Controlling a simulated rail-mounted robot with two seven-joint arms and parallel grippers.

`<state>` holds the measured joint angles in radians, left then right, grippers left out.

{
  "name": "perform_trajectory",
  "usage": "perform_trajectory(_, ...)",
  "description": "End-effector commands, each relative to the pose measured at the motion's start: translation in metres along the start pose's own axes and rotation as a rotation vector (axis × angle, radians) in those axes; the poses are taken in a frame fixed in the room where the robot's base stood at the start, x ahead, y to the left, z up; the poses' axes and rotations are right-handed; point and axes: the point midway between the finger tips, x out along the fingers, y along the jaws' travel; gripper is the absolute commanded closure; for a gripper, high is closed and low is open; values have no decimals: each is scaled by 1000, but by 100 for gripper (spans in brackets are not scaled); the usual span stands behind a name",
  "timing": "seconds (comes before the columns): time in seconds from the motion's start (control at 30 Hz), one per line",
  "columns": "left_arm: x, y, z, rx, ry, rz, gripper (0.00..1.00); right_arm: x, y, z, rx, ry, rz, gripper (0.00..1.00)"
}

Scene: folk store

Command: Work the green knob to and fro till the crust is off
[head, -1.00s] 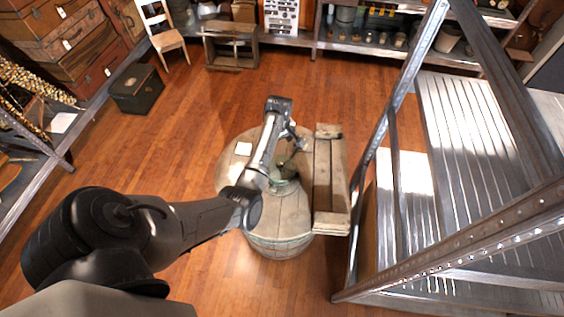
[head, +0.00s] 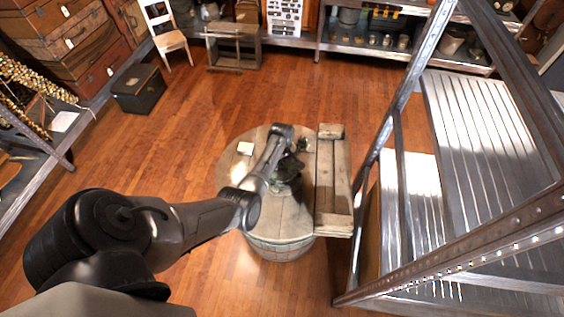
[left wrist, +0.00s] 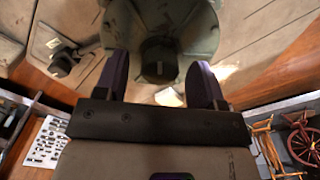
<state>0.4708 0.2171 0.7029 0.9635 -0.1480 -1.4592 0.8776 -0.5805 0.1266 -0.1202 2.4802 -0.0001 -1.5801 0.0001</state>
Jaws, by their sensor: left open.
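A dark grey-green round fixture (head: 289,171) sits on top of a wooden barrel (head: 285,215), partly hidden by my left arm in the head view. In the left wrist view the fixture's wide rim (left wrist: 190,22) fills the top, with a short dull green knob (left wrist: 158,57) at its centre. My left gripper (left wrist: 161,75) is open. Its two fingers show on either side of the knob, with a visible gap on each side. Whether the knob lies fully between the fingertips in depth, I cannot tell. No crust can be made out clearly. My right gripper is out of view.
A small dark object (head: 301,145) and a white card (head: 245,148) lie on the barrel top. A metal frame (head: 396,150) rises further right. Open floor (head: 180,130) lies to the left.

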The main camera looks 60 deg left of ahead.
Motion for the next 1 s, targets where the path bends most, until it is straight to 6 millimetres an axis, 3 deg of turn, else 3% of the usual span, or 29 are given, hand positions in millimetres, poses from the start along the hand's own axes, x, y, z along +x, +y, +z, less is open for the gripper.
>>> perform_trajectory(0.37, 3, 0, 0, 0, -1, -1, 38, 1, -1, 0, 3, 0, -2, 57)
perform_trajectory(0.87, 3, 0, 0, 0, -1, -1, 86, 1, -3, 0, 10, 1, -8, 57)
perform_trajectory(1.0, 2, 0, 0, 6, -1, -1, 86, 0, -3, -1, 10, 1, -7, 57)
